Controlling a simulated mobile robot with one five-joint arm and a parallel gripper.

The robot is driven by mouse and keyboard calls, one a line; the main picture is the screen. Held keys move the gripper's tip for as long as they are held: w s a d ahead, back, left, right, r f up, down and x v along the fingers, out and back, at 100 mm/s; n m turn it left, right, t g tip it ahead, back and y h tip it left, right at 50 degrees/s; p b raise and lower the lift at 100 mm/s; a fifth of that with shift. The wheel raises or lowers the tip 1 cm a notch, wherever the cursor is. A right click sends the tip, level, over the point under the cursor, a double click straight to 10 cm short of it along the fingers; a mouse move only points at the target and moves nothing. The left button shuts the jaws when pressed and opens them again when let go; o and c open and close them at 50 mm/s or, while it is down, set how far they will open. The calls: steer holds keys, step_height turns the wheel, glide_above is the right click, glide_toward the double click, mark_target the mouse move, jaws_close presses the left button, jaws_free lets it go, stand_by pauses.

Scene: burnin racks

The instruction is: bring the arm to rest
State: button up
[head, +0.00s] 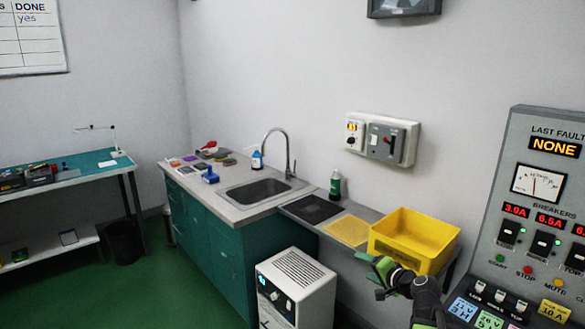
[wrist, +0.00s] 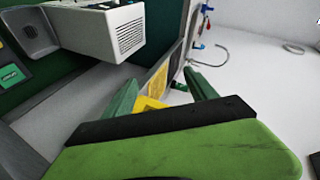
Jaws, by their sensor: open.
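My gripper (head: 370,274) shows at the lower right of the head view, at the end of my dark arm. It is in front of the yellow bin (head: 396,246) and the shelf. In the wrist view, the two green fingers of my gripper (wrist: 163,84) stand apart with nothing between them that I can see held. A small part of the yellow bin (wrist: 147,104) shows beyond the fingers. Whether my gripper touches the bin or the shelf edge, I cannot tell.
A white box-shaped machine (head: 298,287) stands on the floor left of my arm. A control panel (head: 540,215) is close on the right. A sink counter (head: 225,211) with a green bottle (head: 335,184) nearby runs along the wall. Green floor (head: 165,290) is clear at left.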

steer(key=s+a+f+n+g, duration=0.4)
steer(key=s+a+f, duration=0.1)
steer(key=a, duration=0.5)
steer(key=s+a+f+n+g, duration=0.4)
steer(key=a+f, duration=0.2)
steer(key=a, duration=0.4)
steer(key=s+d+f+n+g+h, duration=0.1)
steer(key=s+d+f+g+h, duration=0.2)
steer(key=s+d, duration=0.5)
steer(key=shift+s+d+f+g+h, duration=0.25)
steer(key=shift+s+d+g+h, duration=0.15)
steer(key=shift+s+g+h, duration=0.45)
steer(key=shift+w, duration=0.1)
